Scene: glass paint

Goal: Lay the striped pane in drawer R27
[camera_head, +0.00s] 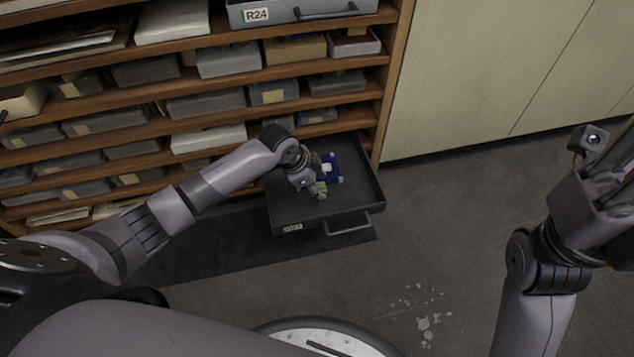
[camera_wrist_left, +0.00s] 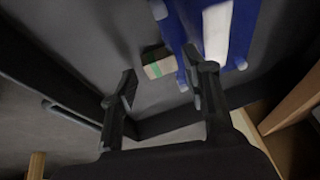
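The striped pane (camera_head: 334,168), blue with a white band, lies on the floor of the pulled-out dark drawer (camera_head: 350,203) in the head view. The drawer's front label is too small to read surely. My left gripper (camera_head: 313,186) is low over the drawer, beside the pane. In the left wrist view its fingers (camera_wrist_left: 160,80) are apart with nothing between them; the right finger overlaps the pane (camera_wrist_left: 216,35) in the picture, and I cannot tell whether they touch. My right gripper (camera_head: 612,185) is at the right edge, partly cut off, its fingers unclear.
A small pale block with a green stripe (camera_wrist_left: 158,62) is in the drawer near the left fingertips. The wooden shelf rack (camera_head: 398,60) holds several boxes, with a grey drawer labelled R24 (camera_head: 275,14) above. Pale cabinets (camera_head: 480,70) stand right; floor in front is open.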

